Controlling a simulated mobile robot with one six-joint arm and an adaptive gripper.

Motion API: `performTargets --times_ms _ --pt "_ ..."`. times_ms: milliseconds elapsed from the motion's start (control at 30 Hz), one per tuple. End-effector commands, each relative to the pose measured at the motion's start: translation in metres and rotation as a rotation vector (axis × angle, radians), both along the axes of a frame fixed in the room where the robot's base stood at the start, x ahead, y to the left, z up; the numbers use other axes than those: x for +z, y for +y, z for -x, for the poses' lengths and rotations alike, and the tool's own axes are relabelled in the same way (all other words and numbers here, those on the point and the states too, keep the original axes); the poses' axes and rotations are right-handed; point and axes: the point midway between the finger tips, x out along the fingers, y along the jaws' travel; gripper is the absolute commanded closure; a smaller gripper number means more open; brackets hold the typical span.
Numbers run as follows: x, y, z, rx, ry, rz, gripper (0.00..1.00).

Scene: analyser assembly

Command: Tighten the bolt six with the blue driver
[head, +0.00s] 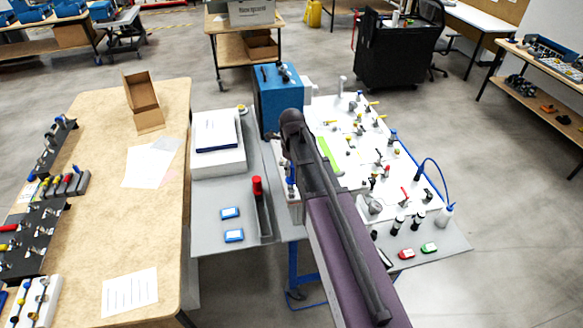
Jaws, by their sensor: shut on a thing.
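My arm reaches from the bottom right up to the middle of the head view and covers part of the work surface. My gripper is hidden behind it. A narrow blue shape (290,172) shows at the left edge of my arm; I cannot tell whether it is the blue driver. The white analyser panel (347,178), with many small fittings, lies right of my arm. Bolt six cannot be picked out among these fittings. A red-handled tool (257,186) stands upright in a grey holder (265,220) left of my arm.
A blue box (277,97) stands behind my arm. A white case (218,160) and two blue-and-white small boxes (231,213) are on the grey table (207,240). A wooden table (95,225) is at left.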

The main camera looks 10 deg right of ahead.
Motion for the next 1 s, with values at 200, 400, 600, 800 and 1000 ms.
performTargets --times_ms 200,400,600,800,1000 --pt "0.0001 0.0004 0.0 0.001 0.0 0.0 1.0" --pt "-0.0003 0.0006 0.0001 0.002 0.0 0.0 1.0" --pt "-0.0027 0.0009 0.0 0.008 0.0 0.0 1.0" --pt "-0.0055 0.0013 0.0001 0.02 0.0 0.0 1.0" --pt "-0.0068 0.0014 0.0001 0.027 0.0 0.0 1.0"
